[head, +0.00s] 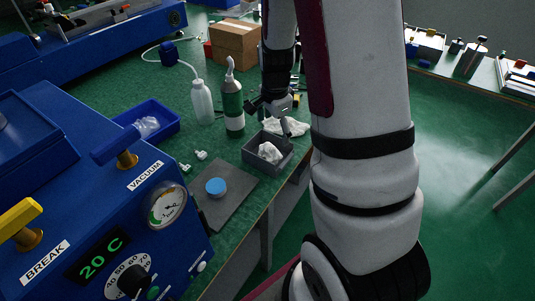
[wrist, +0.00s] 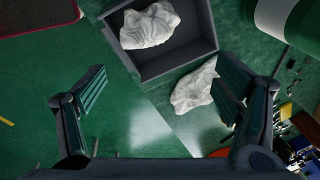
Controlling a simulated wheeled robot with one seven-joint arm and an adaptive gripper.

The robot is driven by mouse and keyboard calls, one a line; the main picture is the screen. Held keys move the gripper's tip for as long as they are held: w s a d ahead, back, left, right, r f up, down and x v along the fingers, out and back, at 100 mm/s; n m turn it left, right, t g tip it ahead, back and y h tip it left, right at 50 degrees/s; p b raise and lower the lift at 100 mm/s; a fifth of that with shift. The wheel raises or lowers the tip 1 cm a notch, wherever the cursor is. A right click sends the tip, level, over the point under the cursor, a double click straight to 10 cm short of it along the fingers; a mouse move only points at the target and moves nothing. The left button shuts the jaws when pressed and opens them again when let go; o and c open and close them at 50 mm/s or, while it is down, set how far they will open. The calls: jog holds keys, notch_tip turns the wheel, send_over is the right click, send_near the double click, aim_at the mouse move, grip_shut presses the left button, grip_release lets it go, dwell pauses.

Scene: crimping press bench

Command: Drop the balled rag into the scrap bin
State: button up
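A balled white rag (head: 269,152) lies inside the small grey open bin (head: 250,160) at the bench's edge. In the wrist view the rag (wrist: 150,25) rests in the bin (wrist: 176,65) near its left wall. A second crumpled white cloth (head: 294,127) lies flatter on the bench just behind the bin; it also shows in the wrist view (wrist: 195,88), close to the right finger. My gripper (head: 270,110) is above the bench by the bin. In the wrist view my gripper (wrist: 160,90) is open, with nothing between its fingers.
A green-labelled spray bottle (head: 233,105) and a white squeeze bottle (head: 202,102) stand left of my gripper. A cardboard box (head: 235,42) stands behind.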

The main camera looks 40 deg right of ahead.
notch_tip(320, 180, up, 12)
jog(key=s+a, duration=0.1)
jog(key=shift+s+a, duration=0.15)
jog(key=shift+s, duration=0.15)
dwell(0.4)
jog(key=s+a+r+n+t+y+p, duration=0.1)
jog(key=s+a+r+n, duration=0.7)
jog(key=a+r, duration=0.15)
jog(key=s+a+r+n+t, duration=0.1)
jog(key=s+a+r+n, duration=0.1)
jog(key=s+a+n, duration=0.6)
jog(key=shift+s+a+r+n+t+p, duration=0.25)
jog(key=shift+s+n+p, duration=0.2)
jog(key=shift+s+n, duration=1.4)
jog(key=shift+s+m, duration=0.25)
dwell(0.4)
